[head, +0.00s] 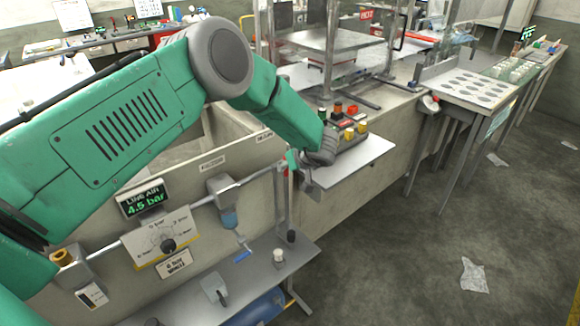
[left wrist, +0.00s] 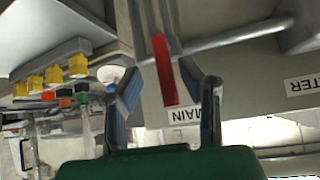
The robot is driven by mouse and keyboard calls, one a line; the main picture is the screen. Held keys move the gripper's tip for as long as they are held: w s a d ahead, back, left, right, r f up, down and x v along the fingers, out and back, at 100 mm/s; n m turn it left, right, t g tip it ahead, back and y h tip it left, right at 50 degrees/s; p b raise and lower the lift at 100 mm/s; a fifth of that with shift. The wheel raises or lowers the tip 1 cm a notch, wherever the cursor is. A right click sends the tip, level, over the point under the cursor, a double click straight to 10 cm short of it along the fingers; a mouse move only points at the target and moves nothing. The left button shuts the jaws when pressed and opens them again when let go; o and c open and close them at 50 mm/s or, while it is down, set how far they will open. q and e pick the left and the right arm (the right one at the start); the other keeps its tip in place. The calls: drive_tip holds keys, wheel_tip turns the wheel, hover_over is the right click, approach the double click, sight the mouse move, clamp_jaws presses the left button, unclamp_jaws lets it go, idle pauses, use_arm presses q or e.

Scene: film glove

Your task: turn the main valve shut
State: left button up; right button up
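The main valve's red lever (left wrist: 165,72) shows in the left wrist view, crosswise to a grey pipe (left wrist: 235,37). An upside-down MAIN label (left wrist: 186,116) is on the wall beside it. My left gripper (left wrist: 172,85) is open, one finger on each side of the lever, with a visible gap to each finger. How deep the lever sits between the fingers is hard to tell. In the head view only a sliver of the red lever (head: 286,168) shows beside my left gripper (head: 303,180); the arm hides the rest. My right gripper is not in view.
A button box (head: 345,130) with yellow and red buttons stands on a shelf (head: 355,165) right beside my left gripper. A filter unit (head: 227,200), a regulator dial (head: 167,245) and a "4.5 bar" display (head: 143,199) line the wall. A lower shelf (head: 245,275) is below.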

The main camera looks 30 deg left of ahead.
use_arm(q)
drive_tip(key=v, duration=1)
drive_tip(key=shift+d, duration=0.45)
drive_tip(key=shift+a, duration=0.2)
